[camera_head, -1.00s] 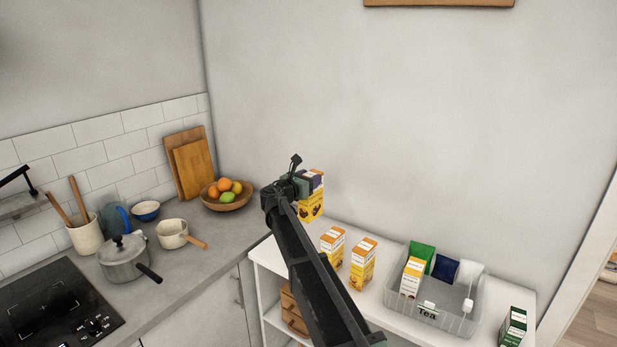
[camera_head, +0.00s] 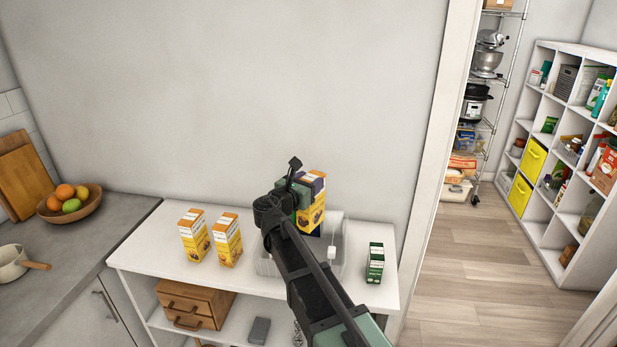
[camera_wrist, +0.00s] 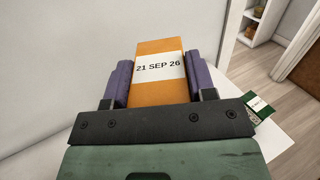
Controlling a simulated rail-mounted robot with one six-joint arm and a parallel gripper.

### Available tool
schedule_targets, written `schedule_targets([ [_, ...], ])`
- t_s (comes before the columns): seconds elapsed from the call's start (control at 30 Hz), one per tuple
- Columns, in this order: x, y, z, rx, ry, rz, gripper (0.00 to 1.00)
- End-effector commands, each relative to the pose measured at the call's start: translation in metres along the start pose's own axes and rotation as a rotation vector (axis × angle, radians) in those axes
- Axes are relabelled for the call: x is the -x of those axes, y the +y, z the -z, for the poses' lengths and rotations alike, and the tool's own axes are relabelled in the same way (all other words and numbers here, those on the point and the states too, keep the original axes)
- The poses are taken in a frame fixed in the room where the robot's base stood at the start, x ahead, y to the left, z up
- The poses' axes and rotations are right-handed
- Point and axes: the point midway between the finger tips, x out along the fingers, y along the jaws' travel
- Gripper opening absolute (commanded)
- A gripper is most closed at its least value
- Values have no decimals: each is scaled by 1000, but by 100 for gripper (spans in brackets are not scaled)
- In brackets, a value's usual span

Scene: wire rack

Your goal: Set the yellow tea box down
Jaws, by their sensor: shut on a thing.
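The yellow tea box (camera_head: 314,216) is held upright in my gripper (camera_head: 306,186), in front of the wall and above the clear tea bin (camera_head: 336,262) in the head view. In the wrist view the box (camera_wrist: 160,88) sits between the two purple pads of my gripper (camera_wrist: 162,84), and its end carries a white label reading "21 SEP 26". The gripper is shut on it. My arm hides much of the bin and its contents. I cannot tell how far the box is above the bin.
Two similar yellow boxes (camera_head: 194,237) (camera_head: 227,240) stand left of the bin on the white shelf unit (camera_head: 150,252). A green box (camera_head: 375,262) stands to its right. A fruit bowl (camera_head: 70,205) is on the counter. Bare shelf top shows at the left and between bin and green box.

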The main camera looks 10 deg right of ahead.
Motion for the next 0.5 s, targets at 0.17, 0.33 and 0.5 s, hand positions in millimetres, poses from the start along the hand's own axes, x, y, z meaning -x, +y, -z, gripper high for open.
schedule_targets([
  [0.17, 0, 0, 0, 0, 0, 0, 12],
  [0.33, 0, 0, 2, 0, 0, 0, 12],
  [0.5, 0, 0, 18, 0, 0, 0, 12],
])
